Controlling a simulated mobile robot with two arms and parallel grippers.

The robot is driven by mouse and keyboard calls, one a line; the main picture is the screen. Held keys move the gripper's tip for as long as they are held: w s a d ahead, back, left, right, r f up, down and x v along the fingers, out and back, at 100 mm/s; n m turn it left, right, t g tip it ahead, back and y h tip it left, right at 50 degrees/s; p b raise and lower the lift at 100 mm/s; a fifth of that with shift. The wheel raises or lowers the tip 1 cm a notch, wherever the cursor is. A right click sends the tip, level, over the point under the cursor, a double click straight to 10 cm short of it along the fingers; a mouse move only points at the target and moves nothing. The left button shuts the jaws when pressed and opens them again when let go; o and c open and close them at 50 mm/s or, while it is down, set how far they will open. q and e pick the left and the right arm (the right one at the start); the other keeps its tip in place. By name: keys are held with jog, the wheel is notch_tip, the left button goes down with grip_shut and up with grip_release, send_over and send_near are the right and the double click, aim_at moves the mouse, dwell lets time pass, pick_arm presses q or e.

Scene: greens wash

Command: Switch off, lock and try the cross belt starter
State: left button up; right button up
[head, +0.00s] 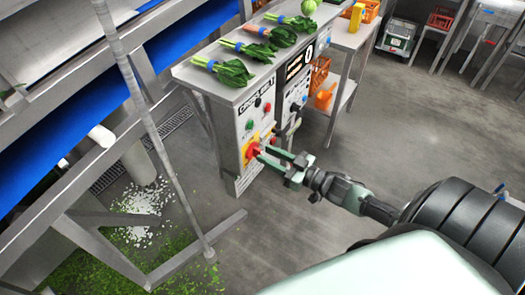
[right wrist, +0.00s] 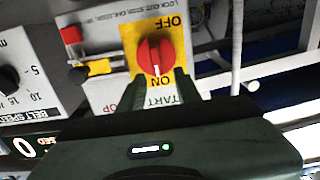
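The cross belt starter (head: 252,117) is a grey upright box labelled "CROSS BELT 1". Its red rotary switch (right wrist: 154,53) sits on a yellow plate (right wrist: 130,40) marked OFF and ON. The white line on the knob points to the ON side. My right gripper (head: 270,154) is at the switch in the head view. In the right wrist view its two fingers (right wrist: 162,88) stand apart at the ON side of the knob, with a gap between them; I cannot tell whether they touch it. My left gripper is not in view.
A red piece (right wrist: 72,35) and a yellow-and-black piece (right wrist: 98,67), possibly lock parts, sit beside the switch. A second panel (head: 297,80) with a speed dial adjoins. Leafy bunches (head: 232,73) lie on top. A metal frame post (head: 150,120) stands left; floor to the right is clear.

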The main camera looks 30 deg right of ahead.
aim_at(256, 153)
jog(key=shift+w+a, duration=0.25)
jog(key=shift+w, duration=0.4)
jog(key=shift+w+a+f, duration=0.1)
jog(key=shift+w+a, duration=0.05)
jog(key=shift+w, duration=0.45)
grip_shut()
